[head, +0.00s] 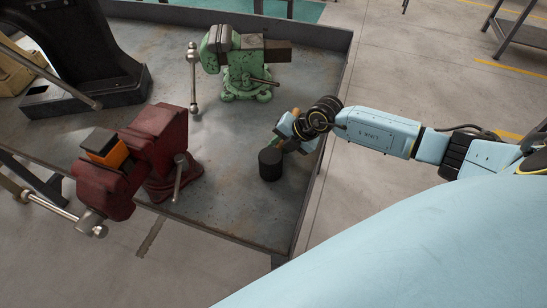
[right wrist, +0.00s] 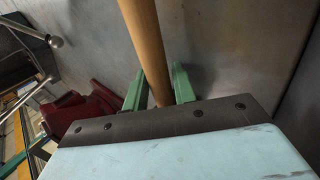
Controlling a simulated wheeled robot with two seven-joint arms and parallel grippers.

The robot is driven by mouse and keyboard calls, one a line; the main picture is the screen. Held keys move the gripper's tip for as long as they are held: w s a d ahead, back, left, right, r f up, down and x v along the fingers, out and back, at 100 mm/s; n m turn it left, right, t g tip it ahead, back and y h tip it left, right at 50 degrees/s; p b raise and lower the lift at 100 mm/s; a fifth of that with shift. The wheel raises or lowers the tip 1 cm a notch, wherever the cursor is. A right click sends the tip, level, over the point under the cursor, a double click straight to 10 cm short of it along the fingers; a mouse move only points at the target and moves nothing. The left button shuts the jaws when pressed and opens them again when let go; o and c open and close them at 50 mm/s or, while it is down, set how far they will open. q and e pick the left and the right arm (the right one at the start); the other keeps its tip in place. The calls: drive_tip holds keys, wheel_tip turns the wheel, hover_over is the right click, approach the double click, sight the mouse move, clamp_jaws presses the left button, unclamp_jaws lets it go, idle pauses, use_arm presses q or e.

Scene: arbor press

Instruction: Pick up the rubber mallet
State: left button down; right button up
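The rubber mallet (head: 270,164) has a black cylindrical head and a wooden handle. In the head view the head is at the right part of the bench, and I cannot tell whether it touches the bench top. My right gripper (head: 287,143) is at the handle. In the right wrist view the handle (right wrist: 147,45) runs between the two green fingers of the right gripper (right wrist: 160,87), which lie close on both sides of it and look shut on it. The mallet head is hidden there. My left gripper is not in view.
A green vise (head: 243,65) stands behind the mallet, and a red vise (head: 160,150) with an orange block (head: 106,150) stands to the left. A black press base (head: 95,85) is at the back left. The metal bench (head: 225,205) has a raised rim at right.

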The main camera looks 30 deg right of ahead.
clamp_jaws()
drive_tip(key=shift+r, duration=0.1)
idle(0.3)
